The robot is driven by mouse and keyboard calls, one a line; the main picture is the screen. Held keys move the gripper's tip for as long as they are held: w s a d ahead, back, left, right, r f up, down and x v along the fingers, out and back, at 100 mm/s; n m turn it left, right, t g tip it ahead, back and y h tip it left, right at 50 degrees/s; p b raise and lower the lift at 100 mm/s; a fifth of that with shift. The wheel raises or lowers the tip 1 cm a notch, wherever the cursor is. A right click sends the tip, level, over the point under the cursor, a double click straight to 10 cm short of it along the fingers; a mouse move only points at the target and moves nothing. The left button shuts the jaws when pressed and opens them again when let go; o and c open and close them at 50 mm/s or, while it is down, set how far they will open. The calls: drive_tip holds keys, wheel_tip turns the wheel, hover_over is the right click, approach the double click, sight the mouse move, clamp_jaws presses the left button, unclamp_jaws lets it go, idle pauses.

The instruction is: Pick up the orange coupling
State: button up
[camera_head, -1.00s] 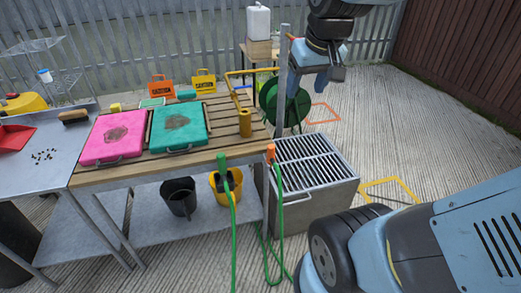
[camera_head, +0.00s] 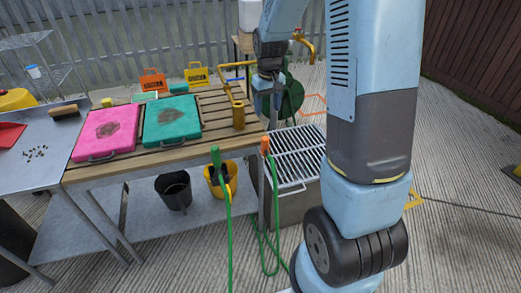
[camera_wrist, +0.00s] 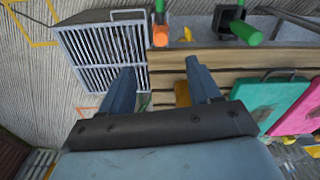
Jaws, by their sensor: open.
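The orange coupling (camera_head: 265,145) sits at the end of a green hose at the front right corner of the slatted wooden table (camera_head: 222,118). In the wrist view the orange coupling (camera_wrist: 160,36) shows at the top, beyond and between my two fingers. My gripper (camera_head: 270,92) is over the far right side of the table, behind and above the coupling, and apart from it. In the wrist view my gripper (camera_wrist: 160,80) is open, with nothing between its fingers.
A green coupling (camera_head: 215,156) on another hose hangs at the table's front edge, left of the orange one. A brass-coloured post (camera_head: 239,116) with a tap stands near my gripper. A grated metal box (camera_head: 298,155) is at right. Pink (camera_head: 104,130) and teal (camera_head: 172,122) cases lie left.

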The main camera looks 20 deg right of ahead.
approach(265, 138)
drive_tip(key=shift+g, duration=0.3)
drive_tip(key=f, duration=1.3)
drive_tip(key=shift+w, duration=0.3)
drive_tip(key=shift+r, duration=0.1)
drive_tip(key=shift+c, duration=0.3)
drive_tip(key=c, duration=1)
